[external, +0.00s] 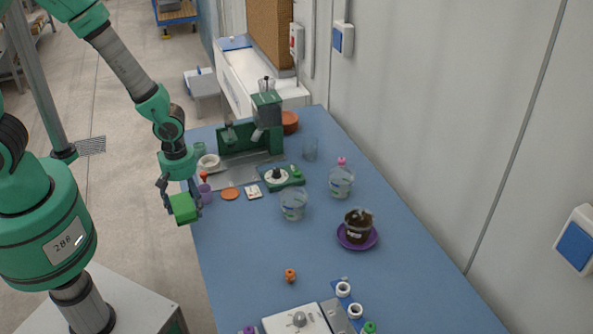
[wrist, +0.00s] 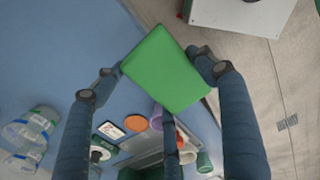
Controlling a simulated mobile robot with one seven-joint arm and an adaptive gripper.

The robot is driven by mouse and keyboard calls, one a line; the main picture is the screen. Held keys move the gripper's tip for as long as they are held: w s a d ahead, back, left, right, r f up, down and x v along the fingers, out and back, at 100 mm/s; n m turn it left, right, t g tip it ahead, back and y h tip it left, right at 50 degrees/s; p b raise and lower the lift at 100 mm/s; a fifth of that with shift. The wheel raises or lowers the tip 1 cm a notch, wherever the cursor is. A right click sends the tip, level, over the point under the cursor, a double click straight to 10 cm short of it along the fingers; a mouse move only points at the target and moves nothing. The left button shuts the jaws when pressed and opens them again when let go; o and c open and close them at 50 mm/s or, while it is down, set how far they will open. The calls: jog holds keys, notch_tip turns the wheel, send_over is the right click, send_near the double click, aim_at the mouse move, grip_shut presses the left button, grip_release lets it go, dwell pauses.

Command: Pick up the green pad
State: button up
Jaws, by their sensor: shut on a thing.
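The green pad (external: 183,208) is a bright green block. In the external view my gripper (external: 172,196) is shut on it at the left edge of the blue table, seemingly raised above the tabletop. In the wrist view the pad (wrist: 165,68) sits tilted between the fingers of my gripper (wrist: 155,80), with its broad face towards the camera. The tips on the right lie against its edge. The contact on the left is less clear.
The blue table (external: 240,260) holds a purple cup (external: 205,192), an orange disc (external: 230,193), clear cups (external: 293,204), a dark pot on a purple saucer (external: 372,241) and a green machine (external: 250,138). A wall bounds the right side. The table's front middle is mostly clear.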

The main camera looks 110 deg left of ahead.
jog(key=shift+s+d, duration=0.3)
jog(key=shift+s, duration=0.15)
